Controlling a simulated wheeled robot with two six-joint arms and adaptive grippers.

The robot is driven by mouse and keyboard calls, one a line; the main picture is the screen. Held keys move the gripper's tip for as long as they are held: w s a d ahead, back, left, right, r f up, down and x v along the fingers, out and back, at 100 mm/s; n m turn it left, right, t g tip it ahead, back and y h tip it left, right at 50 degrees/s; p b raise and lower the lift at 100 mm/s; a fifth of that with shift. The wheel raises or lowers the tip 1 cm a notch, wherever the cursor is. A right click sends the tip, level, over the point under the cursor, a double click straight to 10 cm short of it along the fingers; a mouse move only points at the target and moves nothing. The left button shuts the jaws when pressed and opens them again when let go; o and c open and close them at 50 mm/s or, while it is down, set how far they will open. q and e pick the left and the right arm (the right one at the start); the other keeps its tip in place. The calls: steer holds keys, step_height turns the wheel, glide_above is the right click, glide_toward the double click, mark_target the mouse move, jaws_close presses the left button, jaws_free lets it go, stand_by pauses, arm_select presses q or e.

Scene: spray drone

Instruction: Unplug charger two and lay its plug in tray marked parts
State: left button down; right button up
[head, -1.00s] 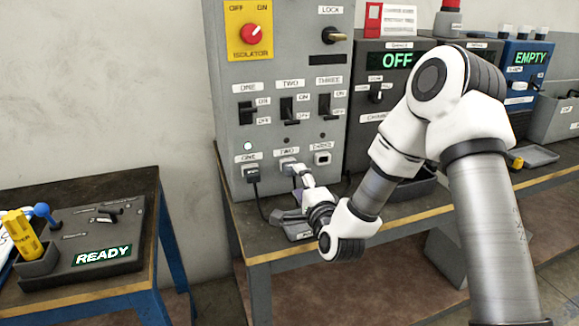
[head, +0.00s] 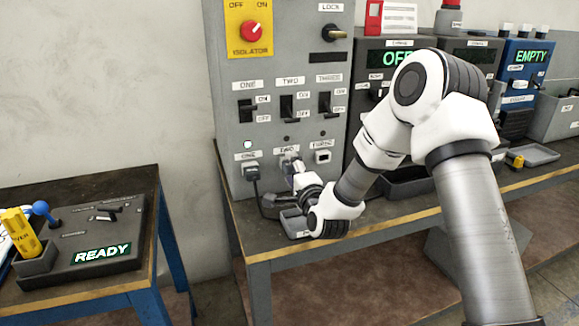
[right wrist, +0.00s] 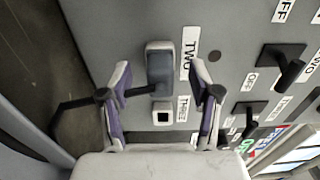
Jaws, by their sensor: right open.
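The plug of charger two (right wrist: 160,65) is a grey block seated in the panel beside the label TWO, with a dark cord. In the head view its top (head: 288,163) shows just beyond my right gripper (head: 295,172). In the right wrist view my right gripper (right wrist: 165,82) is open, with one finger on each side of the plug; I cannot tell whether they touch it. A small grey tray (head: 292,225) sits on the bench below, partly behind my right wrist; its label is too small to read. My left gripper is not in view.
The plug of charger one (head: 251,172) sits left, under a lit lamp; socket three (head: 322,156) is empty. Switches stand above. A dark tray (head: 408,188) and a grey tray (head: 537,154) lie further right. The left table (head: 150,205) holds a READY console (head: 85,240).

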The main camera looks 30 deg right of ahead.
mark_target(294, 171)
steer(key=shift+b, duration=0.3)
stand_by(0.5)
jaws_close()
steer(key=shift+s, duration=0.1)
steer(key=shift+s+a+f, duration=0.1)
steer(key=shift+s, duration=0.05)
steer(key=shift+b+v, duration=0.45)
steer(key=shift+v, duration=2.3)
